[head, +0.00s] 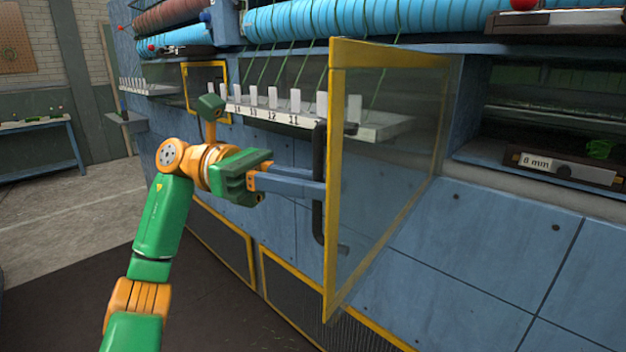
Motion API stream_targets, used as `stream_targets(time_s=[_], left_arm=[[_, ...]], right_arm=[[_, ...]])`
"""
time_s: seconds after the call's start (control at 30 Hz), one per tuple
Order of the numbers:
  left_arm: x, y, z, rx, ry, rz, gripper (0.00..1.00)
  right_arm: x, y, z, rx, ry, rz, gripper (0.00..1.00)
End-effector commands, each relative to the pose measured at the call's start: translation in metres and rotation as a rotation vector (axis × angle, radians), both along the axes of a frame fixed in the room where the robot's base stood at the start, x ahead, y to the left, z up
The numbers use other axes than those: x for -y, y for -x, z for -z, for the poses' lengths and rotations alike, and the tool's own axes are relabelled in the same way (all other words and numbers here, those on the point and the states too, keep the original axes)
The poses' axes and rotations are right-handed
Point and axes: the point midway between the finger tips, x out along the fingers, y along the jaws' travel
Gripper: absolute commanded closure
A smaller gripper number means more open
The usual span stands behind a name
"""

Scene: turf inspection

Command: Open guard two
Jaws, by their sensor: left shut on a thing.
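A guard door with a yellow frame and a clear, see-through panel (388,170) stands swung out from the blue machine. I cannot read a number on it. A black upright bar handle (319,222) is on its outer side, near the free edge. My left gripper (318,191) is shut on this handle, with its fingers reaching in from the left. The fingertips are partly hidden at the handle and door edge. My right gripper is not in view.
Behind the door, a pale shelf (385,131) carries several white numbered tabs. A smaller yellow-framed guard (206,66) is farther left on the machine. Open floor (50,225) lies at left.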

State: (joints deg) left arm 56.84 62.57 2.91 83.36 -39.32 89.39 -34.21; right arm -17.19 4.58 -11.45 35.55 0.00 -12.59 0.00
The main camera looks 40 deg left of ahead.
Motion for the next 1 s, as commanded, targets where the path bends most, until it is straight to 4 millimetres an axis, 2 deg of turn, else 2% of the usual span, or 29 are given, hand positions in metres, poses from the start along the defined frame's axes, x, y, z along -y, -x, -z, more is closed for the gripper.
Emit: stream_targets(time_s=[0.43,0.47,0.53,0.57,0.87,1.0], left_arm=[[0.000,-0.001,0.000,0.000,0.000,-0.001,1.00],[0.000,-0.001,0.000,0.000,0.000,-0.001,0.77],[0.000,-0.001,0.000,0.000,0.000,-0.001,0.58],[0.000,-0.001,0.000,0.000,0.000,-0.001,0.55],[-0.003,0.000,-0.001,0.000,0.001,-0.002,0.55],[-0.030,0.006,-0.003,0.001,0.005,-0.005,0.55]], right_arm=[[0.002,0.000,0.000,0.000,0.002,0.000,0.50],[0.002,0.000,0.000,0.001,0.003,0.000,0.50],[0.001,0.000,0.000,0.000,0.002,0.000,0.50],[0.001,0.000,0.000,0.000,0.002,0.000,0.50],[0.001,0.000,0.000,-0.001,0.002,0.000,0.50],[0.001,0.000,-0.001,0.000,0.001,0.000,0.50]])
